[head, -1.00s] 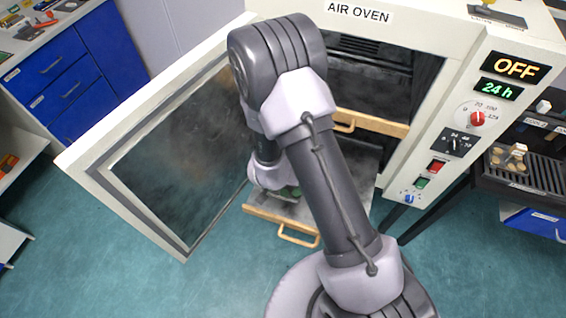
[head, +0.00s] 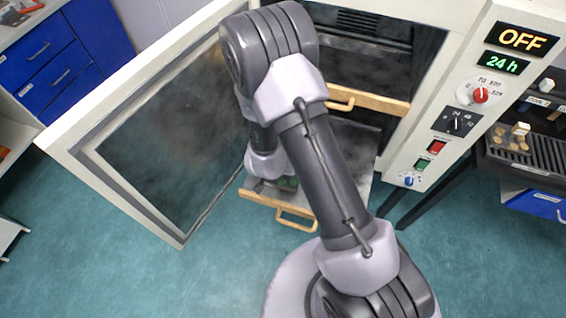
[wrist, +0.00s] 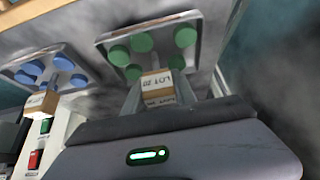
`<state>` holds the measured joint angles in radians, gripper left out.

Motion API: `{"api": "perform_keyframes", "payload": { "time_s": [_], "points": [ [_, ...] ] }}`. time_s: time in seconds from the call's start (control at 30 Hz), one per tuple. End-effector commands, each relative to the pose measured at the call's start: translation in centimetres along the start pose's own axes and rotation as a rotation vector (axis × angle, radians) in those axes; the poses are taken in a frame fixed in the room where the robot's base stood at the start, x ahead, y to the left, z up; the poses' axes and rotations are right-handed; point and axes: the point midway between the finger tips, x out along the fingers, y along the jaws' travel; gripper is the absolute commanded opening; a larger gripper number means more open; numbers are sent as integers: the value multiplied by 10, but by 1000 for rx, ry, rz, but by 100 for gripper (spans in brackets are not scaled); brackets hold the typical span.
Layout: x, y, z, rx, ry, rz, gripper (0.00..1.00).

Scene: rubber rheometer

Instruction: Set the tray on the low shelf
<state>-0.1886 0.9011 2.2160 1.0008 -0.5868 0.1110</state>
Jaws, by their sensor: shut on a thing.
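My gripper (wrist: 172,92) is shut on the pale block handle (wrist: 158,84) of a metal tray (wrist: 112,42), with a label reading LOT 20. The tray carries several green discs (wrist: 143,41). A little green shows below my wrist in the head view (head: 288,183); my arm hides most of the tray there. The low shelf (head: 352,150) is a grey plate with a wooden front and handle, inside the open oven. My gripper is over its front left part. I cannot tell whether the tray touches the shelf.
An upper shelf with a wooden front (head: 375,101) is above the low one. The oven door (head: 165,125) stands open at left. Another tray with blue discs (wrist: 60,62) is at left in the wrist view. The control panel (head: 458,120) flanks the opening at right.

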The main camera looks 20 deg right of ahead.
Motion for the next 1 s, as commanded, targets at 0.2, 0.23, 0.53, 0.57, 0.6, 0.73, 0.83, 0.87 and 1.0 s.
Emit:
{"api": "perform_keyframes", "payload": {
  "time_s": [0.2, 0.23, 0.53, 0.57, 0.6, 0.73, 0.83, 0.87, 1.0],
  "points": [
    [0, 0, 0, 0, 0, 0, 0],
    [0, 0, 0, 0, 0, 0, 0],
    [6, 0, 3, 0, 0, 0, 0],
    [7, 0, 4, 0, 0, 0, 0],
    [9, 0, 5, 0, 0, 0, 0],
    [11, 0, 6, 0, 0, 0, 40],
    [10, 0, 6, 0, 0, 0, 58],
    [10, 0, 6, 0, 0, 0, 58],
    [10, 0, 6, 0, 0, 0, 58]
  ]
}}
